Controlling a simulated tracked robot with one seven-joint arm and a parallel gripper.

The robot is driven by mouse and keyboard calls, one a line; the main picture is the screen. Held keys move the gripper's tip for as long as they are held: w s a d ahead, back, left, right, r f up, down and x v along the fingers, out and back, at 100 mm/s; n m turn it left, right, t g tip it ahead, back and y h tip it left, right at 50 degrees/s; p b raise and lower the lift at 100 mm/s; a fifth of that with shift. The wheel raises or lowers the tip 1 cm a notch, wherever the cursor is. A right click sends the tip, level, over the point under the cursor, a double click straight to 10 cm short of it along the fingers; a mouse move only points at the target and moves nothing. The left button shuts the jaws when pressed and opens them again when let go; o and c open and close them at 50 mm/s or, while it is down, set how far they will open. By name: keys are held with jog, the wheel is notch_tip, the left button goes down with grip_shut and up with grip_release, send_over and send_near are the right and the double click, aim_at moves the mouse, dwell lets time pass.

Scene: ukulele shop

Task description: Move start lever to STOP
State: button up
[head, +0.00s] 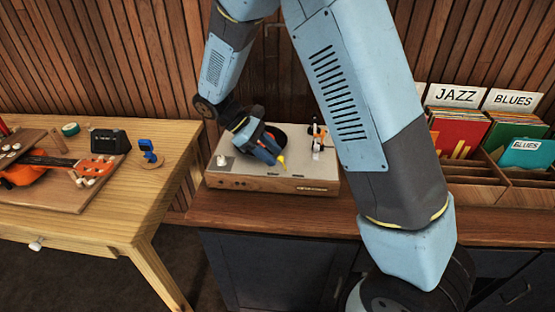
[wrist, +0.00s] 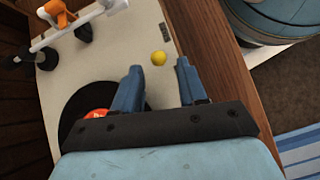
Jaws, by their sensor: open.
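The start lever shows as a round yellow knob (wrist: 159,58) on the turntable's pale top plate in the wrist view. In the head view its yellow tip (head: 282,164) shows beside my fingers. The turntable (head: 222,170) has a wooden front and sits on the cabinet. My gripper (wrist: 159,69) is open and empty. In the wrist view the knob appears between and slightly beyond the fingertips; I cannot tell whether they touch it. My gripper (head: 276,158) is low over the plate in the head view. STOP and START markings are not readable.
A black record (wrist: 75,110) with an orange label is partly hidden by my gripper. The white tonearm (wrist: 75,24) stands at the plate's far side. Record crates (head: 470,170) are at right. A wooden table (head: 150,190) with a ukulele (head: 60,165) stands left.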

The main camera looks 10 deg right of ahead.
jog(key=v, duration=0.9)
jog(key=shift+a+r, duration=0.25)
jog(key=shift+a, duration=0.05)
jog(key=shift+w, duration=0.15)
